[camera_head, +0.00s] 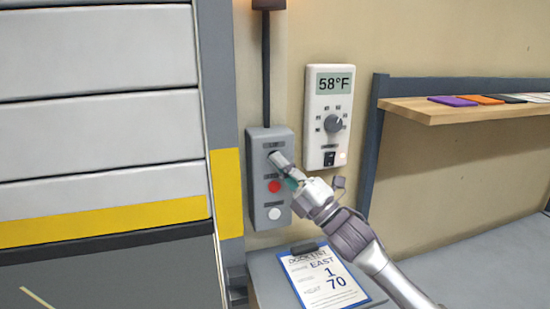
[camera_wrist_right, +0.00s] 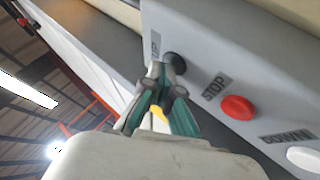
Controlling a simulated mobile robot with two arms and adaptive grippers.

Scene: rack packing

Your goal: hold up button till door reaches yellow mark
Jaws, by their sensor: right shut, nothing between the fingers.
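The grey control box (camera_head: 252,190) hangs on the wall with a dark top button, a red STOP button (camera_head: 274,186) and a white DOWN button (camera_head: 274,213). My right gripper (camera_head: 278,160) is shut and empty, its tips at the top button. In the right wrist view the tips meet the edge of that dark button (camera_wrist_right: 174,62); how far it is pressed is hidden. The door (camera_head: 100,110) is partly raised, with a yellow stripe (camera_head: 110,221) near its bottom. The yellow mark (camera_head: 227,190) is on the grey frame beside it, level with the stripe. My left gripper is out of view.
A thermostat (camera_head: 328,115) reading 58°F is right of the box. A wooden shelf (camera_head: 450,112) with coloured items is at right. A dark opening shows under the door.

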